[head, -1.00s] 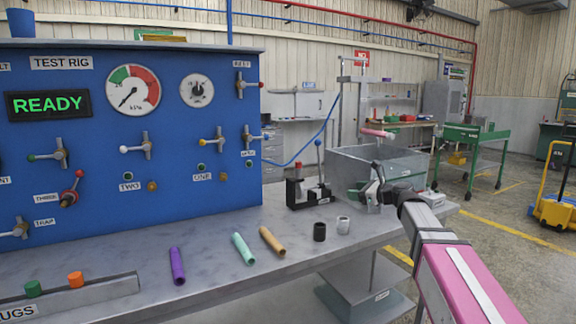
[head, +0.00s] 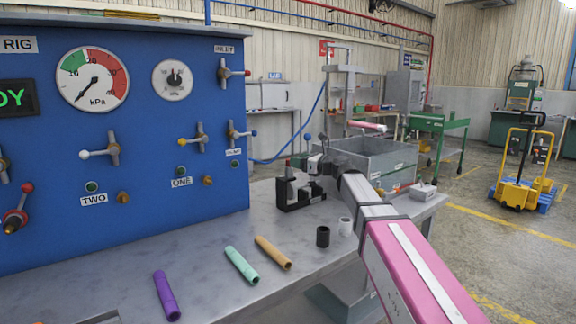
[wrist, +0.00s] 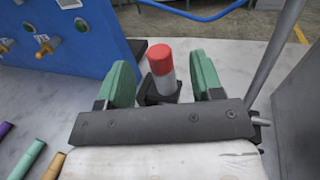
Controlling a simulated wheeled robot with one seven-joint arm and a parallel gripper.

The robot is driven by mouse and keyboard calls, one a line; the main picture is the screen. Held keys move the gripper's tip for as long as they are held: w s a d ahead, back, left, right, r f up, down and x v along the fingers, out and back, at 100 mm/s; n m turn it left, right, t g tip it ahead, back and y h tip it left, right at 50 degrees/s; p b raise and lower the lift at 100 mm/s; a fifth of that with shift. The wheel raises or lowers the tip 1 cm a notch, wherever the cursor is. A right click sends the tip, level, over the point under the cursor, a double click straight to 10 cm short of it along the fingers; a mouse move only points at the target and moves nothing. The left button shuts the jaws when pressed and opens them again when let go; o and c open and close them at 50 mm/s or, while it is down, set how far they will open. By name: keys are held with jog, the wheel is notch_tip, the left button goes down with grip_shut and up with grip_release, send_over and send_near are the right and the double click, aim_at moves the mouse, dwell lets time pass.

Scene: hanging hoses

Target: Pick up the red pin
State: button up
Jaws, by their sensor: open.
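My gripper (wrist: 165,80) is open, with one green finger pad on each side of the pin and a visible gap on both sides. In the head view my gripper (head: 314,165) is over the black fixture (head: 300,195) on the bench and hides part of it.
The blue test rig (head: 130,150) stands to the left. A grey metal bin (head: 375,157) stands right behind my wrist. Purple (head: 167,296), green (head: 241,264) and tan (head: 273,252) tubes lie on the bench (head: 215,300).

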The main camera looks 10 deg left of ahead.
jog(key=x, duration=0.6)
jog(key=shift+a+f, duration=0.2)
jog(key=shift+a, duration=0.2)
jog(key=c, duration=1)
